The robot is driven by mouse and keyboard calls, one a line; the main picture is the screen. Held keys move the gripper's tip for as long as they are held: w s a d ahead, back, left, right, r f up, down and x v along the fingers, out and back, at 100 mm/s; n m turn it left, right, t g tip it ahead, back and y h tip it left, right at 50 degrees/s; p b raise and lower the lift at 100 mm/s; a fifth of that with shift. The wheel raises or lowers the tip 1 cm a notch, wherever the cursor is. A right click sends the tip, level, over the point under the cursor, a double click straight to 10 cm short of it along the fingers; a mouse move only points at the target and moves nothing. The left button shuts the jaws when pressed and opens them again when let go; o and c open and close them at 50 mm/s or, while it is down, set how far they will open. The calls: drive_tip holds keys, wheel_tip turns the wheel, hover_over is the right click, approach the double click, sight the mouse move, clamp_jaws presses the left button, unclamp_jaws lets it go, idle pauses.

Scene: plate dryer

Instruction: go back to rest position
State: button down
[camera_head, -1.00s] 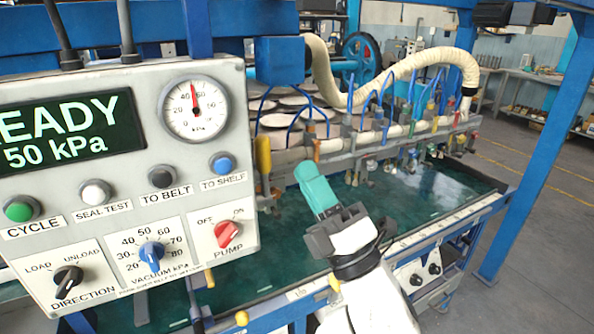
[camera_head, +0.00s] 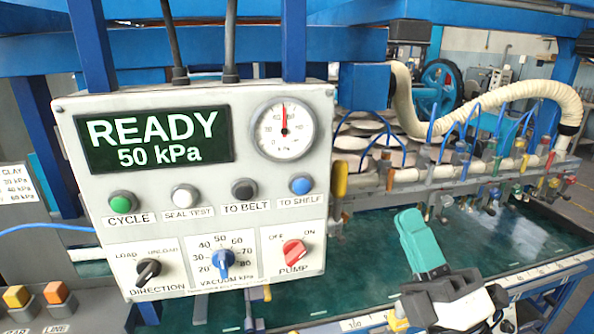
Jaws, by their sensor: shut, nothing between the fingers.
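My gripper (camera_head: 415,228) is at the lower right of the head view, with its teal fingers together and nothing between them. It points up and to the left, in front of the green belt surface and to the right of the control panel (camera_head: 85,190). It looks apart from the panel. The panel's screen (camera_head: 155,138) reads READY 50 kPa. The gauge (camera_head: 284,129) needle points nearly straight up. The red pump knob (camera_head: 294,252), blue vacuum knob (camera_head: 223,264) and black direction knob (camera_head: 147,271) are in plain view.
A pipe manifold (camera_head: 440,172) with several valves and blue hoses runs behind my gripper. A cream ribbed hose (camera_head: 500,97) arches above it. Orange and yellow buttons (camera_head: 17,296) sit at the lower left. Blue frame beams surround the machine.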

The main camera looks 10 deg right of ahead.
drive_tip(key=d+f+m+g+h, duration=0.55)
drive_tip(key=f+m, duration=0.25)
drive_tip(key=f, duration=0.4)
drive_tip(key=d+f+m+g+h, duration=0.55)
drive_tip(key=f+m, duration=0.35)
drive_tip(key=f, duration=0.2)
drive_tip(key=s+a+f+m+g+y, duration=0.1)
drive_tip(key=s+f+m+g+y, duration=0.2)
drive_tip(key=s+f+g, duration=0.75)
drive_tip(key=s+a+f+m+g+y, duration=0.2)
drive_tip(key=s+a+f+g, duration=0.1)
drive_tip(key=s+f, duration=0.7)
drive_tip(key=shift+s+a+m, duration=0.3)
drive_tip(key=shift+s+a, duration=0.5)
drive_tip(key=shift+s, duration=0.3)
